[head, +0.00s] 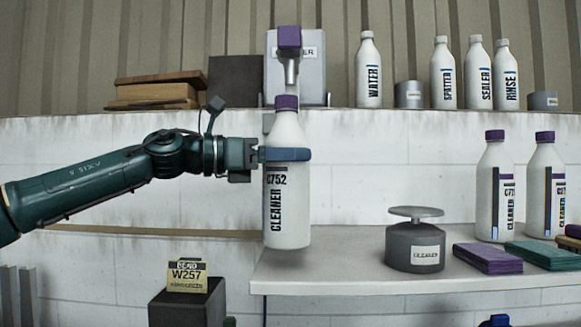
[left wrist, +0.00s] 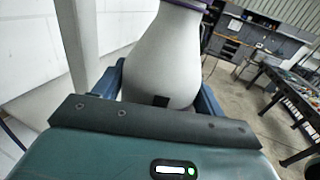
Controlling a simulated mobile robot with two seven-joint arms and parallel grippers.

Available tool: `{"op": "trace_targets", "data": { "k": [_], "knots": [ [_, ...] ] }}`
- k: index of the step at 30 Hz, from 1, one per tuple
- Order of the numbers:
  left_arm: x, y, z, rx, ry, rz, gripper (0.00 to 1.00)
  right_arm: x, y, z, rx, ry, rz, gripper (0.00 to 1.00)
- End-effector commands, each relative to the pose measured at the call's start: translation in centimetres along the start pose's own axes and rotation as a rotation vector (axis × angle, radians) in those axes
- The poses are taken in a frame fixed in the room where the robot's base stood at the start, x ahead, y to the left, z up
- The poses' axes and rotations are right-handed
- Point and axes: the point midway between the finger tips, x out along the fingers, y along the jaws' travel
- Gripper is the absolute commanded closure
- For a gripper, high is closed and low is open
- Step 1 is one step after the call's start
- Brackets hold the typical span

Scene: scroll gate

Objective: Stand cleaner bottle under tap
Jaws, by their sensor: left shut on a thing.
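In the left wrist view the bottle (left wrist: 155,55) fills the space between the blue fingers. The tap (head: 290,55) has a purple top and a metal spout, on a grey panel labelled as cleaner. The bottle's cap is just below the spout in the picture. Its base overlaps the left end of the grey shelf (head: 340,262); I cannot tell whether it touches. My right gripper is not in view.
Two more purple-capped cleaner bottles (head: 495,190) stand at the shelf's right. A grey round cleaner pot (head: 414,246) with a raised disc stands mid-shelf, beside purple pads (head: 487,258) and green pads (head: 540,254). A black block with a W257 card (head: 187,275) is below left.

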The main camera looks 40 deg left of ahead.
Motion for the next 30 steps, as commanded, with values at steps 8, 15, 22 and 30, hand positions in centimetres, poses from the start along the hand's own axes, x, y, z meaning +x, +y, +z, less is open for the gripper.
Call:
{"op": "trace_targets", "data": {
  "k": [8,15,22,30],
  "knots": [
    [1.0,0.0,-1.0,0.0,-0.003,0.001,0.62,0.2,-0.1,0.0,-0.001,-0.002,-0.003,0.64],
    [1.0,0.0,-3.5,0.002,-0.004,0.002,0.62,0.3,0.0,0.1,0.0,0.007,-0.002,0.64],
    [1.0,0.0,-3.6,0.001,-0.003,0.002,0.62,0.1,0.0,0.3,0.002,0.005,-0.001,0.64],
    [1.0,0.0,-3.8,0.0,0.0,0.001,0.12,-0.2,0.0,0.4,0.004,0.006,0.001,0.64]
  ]
}}
